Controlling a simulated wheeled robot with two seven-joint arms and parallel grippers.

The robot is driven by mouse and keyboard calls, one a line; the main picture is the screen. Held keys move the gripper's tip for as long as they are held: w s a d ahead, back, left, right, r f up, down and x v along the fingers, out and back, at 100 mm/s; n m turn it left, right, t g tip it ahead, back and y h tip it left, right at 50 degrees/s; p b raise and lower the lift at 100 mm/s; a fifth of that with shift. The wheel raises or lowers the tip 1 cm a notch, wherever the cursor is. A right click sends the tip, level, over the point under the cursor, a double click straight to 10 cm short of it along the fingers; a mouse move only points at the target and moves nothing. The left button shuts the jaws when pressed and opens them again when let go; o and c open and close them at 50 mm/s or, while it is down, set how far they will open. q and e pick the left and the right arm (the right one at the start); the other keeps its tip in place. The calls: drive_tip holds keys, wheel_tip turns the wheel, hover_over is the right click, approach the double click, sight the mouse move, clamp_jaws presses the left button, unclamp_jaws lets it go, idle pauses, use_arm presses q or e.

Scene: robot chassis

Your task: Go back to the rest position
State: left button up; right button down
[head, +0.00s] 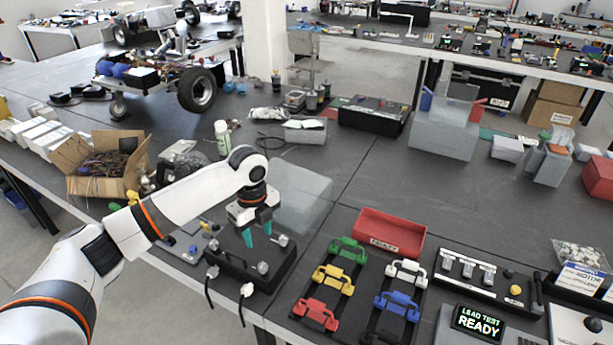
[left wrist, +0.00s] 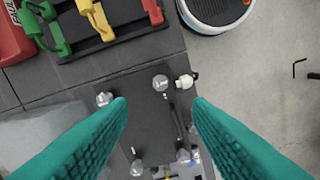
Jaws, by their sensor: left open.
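My left gripper (head: 259,232) has teal fingers and points down over a black chassis box (head: 240,268) with silver knobs near the table's front edge. In the left wrist view the fingers (left wrist: 160,110) are spread apart with nothing between them. The black box (left wrist: 150,55) with its round silver knobs lies below them. The fingers look apart from the box, though the exact height is hard to tell. My right gripper is not in view.
Right of the box are racks of green (head: 347,250), yellow (head: 333,280), red, white and blue clips, and a red "FAULTY" bin (head: 390,238). A lead test display (head: 478,322) reads "READY". A cardboard box (head: 100,165) stands left.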

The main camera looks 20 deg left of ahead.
use_arm(q)
drive_tip(key=s+d+f+n+t+h, duration=0.1)
drive_tip(key=s+d+f+n, duration=0.2)
drive_tip(key=s+d+f, duration=0.4)
drive_tip(key=s+d+f+n+t+h, duration=0.1)
drive_tip(key=s+d+f+n, duration=0.3)
drive_tip(key=d, duration=0.5)
drive_tip(key=s+a+r+n+t+y, duration=0.1)
drive_tip(key=s+a+r+n, duration=0.1)
drive_tip(key=s+n, duration=0.55)
drive_tip(key=s+a+r+n+t+y, duration=0.1)
drive_tip(key=s+a+n, duration=0.1)
drive_tip(key=s+n, duration=0.5)
drive_tip(key=s+f+m+g+b, duration=0.1)
drive_tip(key=s+f+g, duration=0.15)
drive_tip(key=f, duration=2.65)
drive_tip(key=s+a+f+b, duration=0.1)
drive_tip(key=s+a+f, duration=0.2)
drive_tip(key=s+f, duration=1.2)
drive_tip(key=shift+s+f, duration=0.3)
drive_tip(key=shift+s, duration=0.3)
